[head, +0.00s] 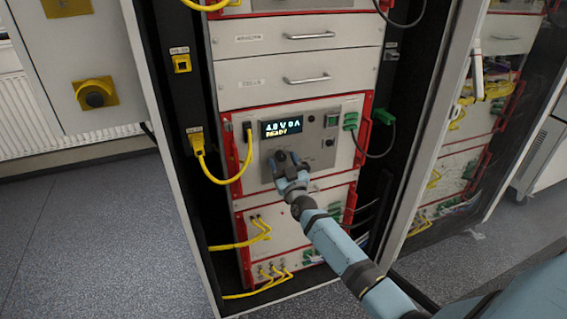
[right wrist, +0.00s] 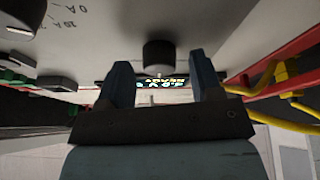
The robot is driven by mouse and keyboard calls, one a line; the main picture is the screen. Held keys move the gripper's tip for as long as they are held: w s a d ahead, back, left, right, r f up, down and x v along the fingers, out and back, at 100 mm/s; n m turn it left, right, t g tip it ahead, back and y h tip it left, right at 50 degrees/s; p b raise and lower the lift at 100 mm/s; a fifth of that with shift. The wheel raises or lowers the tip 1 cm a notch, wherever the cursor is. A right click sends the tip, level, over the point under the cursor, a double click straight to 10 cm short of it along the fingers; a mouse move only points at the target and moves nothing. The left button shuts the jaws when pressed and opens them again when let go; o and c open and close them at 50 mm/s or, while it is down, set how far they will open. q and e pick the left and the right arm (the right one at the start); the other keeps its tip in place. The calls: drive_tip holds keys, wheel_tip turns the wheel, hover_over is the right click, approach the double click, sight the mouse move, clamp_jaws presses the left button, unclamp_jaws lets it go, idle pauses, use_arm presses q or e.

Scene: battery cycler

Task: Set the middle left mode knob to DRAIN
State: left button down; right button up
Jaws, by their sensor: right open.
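My right gripper (head: 288,162) is at the lower left of this panel, below the display. In the right wrist view the gripper (right wrist: 158,75) is open, its two dark fingers apart. A round black knob (right wrist: 159,55) shows between and just beyond the fingertips; I cannot tell whether they touch it. In the head view the gripper largely covers this knob. Its pointer and mode labels cannot be read. My left gripper is not in view.
Another small knob (head: 329,143) and a green switch (head: 331,121) sit right of the display. A yellow cable (head: 222,181) hangs at the panel's left, and a green-plugged dark cable (head: 372,154) at its right. Drawers (head: 298,76) are above. The rack's glass door (head: 440,120) stands at the right.

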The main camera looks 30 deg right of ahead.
drive_tip(key=c, duration=0.9)
